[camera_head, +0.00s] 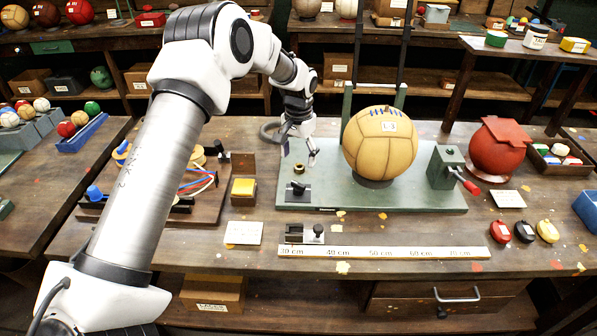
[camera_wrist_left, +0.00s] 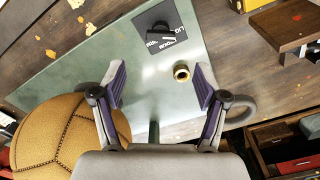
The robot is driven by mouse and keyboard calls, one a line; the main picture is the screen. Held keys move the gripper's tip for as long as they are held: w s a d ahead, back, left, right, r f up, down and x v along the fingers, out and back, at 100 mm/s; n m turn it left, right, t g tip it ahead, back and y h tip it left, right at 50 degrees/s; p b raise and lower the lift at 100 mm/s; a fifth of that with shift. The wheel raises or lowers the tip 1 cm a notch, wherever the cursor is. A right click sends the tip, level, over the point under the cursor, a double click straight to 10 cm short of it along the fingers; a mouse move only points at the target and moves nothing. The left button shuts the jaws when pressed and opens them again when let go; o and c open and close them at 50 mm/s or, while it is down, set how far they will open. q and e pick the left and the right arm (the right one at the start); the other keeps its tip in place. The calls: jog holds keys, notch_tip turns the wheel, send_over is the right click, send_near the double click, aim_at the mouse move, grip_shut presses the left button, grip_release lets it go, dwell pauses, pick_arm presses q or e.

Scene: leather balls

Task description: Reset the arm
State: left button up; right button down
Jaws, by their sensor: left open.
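My left gripper (camera_head: 299,160) is above the left part of the green base plate (camera_head: 330,196), beside the tan leather ball (camera_head: 381,143). In the left wrist view its two fingers (camera_wrist_left: 160,88) are apart with nothing between the tips. A small brass ring (camera_head: 299,169) lies on the plate below the gripper; it also shows in the left wrist view (camera_wrist_left: 181,71). The ball sits on a dark round stand on the plate. It is to the left of the fingers in the left wrist view (camera_wrist_left: 62,135). My right gripper is not in view.
A ruler strip (camera_head: 384,252) lies along the front.

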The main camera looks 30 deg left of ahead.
pick_arm(q)
notch_tip(320, 180, up, 2)
jog(key=shift+r, duration=0.1)
dwell(0.4)
